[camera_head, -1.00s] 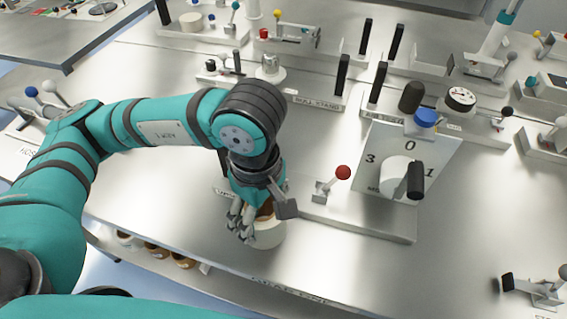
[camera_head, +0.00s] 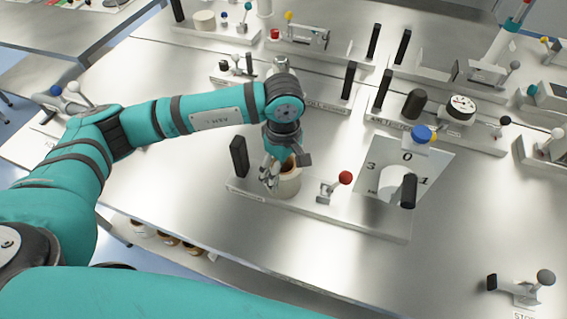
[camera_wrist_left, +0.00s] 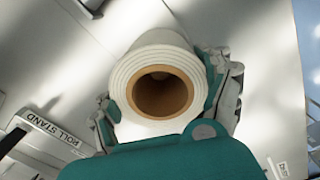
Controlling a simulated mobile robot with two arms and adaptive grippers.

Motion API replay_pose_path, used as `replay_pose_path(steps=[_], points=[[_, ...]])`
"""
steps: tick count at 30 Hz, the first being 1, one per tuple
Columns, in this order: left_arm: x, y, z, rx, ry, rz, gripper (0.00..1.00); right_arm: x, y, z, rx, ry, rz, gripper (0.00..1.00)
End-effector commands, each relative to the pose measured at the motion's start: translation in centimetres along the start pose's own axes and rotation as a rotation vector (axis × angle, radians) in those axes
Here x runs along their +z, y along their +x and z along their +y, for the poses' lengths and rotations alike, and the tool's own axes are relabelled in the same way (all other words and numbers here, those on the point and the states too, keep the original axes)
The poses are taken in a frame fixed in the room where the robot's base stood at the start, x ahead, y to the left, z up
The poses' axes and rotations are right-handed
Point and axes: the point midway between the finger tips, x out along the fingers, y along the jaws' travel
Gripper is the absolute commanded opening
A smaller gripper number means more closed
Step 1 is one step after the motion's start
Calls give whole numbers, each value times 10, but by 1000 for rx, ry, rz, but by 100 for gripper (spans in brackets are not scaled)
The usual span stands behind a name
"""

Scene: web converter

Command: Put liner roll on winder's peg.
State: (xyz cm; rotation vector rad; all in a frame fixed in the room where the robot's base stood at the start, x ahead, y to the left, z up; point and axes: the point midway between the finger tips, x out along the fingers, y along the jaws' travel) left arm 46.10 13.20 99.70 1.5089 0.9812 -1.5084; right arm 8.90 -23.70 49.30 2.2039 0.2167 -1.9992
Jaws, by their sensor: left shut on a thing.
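The liner roll (camera_head: 287,184) is white with a brown hollow core. My left gripper (camera_head: 281,172) is shut on it over the long base with the red-knobbed lever. In the left wrist view the roll (camera_wrist_left: 158,85) sits between the fingers (camera_wrist_left: 170,95), its open core facing the camera. A black upright peg (camera_head: 239,157) stands at this base's left end, just left of the gripper and apart from the roll. Another black peg (camera_head: 408,191) stands by the numbered plate at right. My right gripper is out of view.
The red-knobbed lever (camera_head: 345,178) stands close right of the roll. The numbered plate (camera_head: 430,160) rises further right. A base labelled roll stand shows in the left wrist view (camera_wrist_left: 50,138). Bare metal table lies in front (camera_head: 200,215).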

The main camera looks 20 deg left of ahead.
Motion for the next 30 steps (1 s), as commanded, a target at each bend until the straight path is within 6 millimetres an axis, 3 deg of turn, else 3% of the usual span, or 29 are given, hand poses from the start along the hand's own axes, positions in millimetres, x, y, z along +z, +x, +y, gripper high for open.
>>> replay_pose_path(steps=[10, 11, 15, 26, 30], points=[[0, 4, 1, 2, 0, 1, 32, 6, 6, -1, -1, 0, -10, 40], [0, 3, 0, 1, 0, 1, 80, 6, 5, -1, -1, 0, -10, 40], [0, 3, 0, 1, -1, 1, 99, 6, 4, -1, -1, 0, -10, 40], [0, -2, 0, 0, -1, 0, 100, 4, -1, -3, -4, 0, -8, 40], [0, -17, 2, 7, -1, 2, 100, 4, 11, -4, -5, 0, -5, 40]])
